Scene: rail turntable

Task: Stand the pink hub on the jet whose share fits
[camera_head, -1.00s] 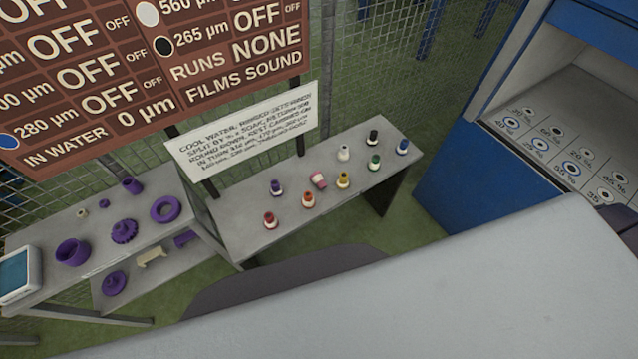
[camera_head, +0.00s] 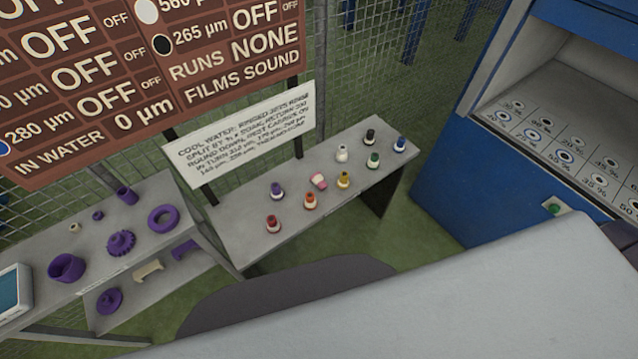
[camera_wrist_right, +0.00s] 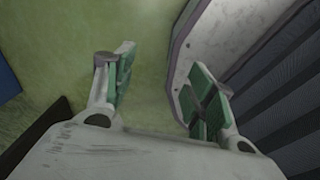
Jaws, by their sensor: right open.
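The pink hub (camera_head: 319,181) lies tilted among several coloured hubs on the grey table in the head view. It is pink with a paler part. The jets (camera_head: 565,157) are ringed spots with percentage labels on the floor of the blue cabinet at the right; several labels are too small to read surely. My right gripper (camera_wrist_right: 158,92) is open and empty in the right wrist view, over green floor, with a pale rounded panel beside its right finger. It is not near the pink hub in that view. My left gripper is in neither view.
The grey table (camera_head: 240,232) also holds purple, red, orange, yellow, white, black, green and blue hubs. A shelf (camera_head: 135,255) with purple parts stands at left. A brown board (camera_head: 150,70) and white sign (camera_head: 245,135) stand behind.

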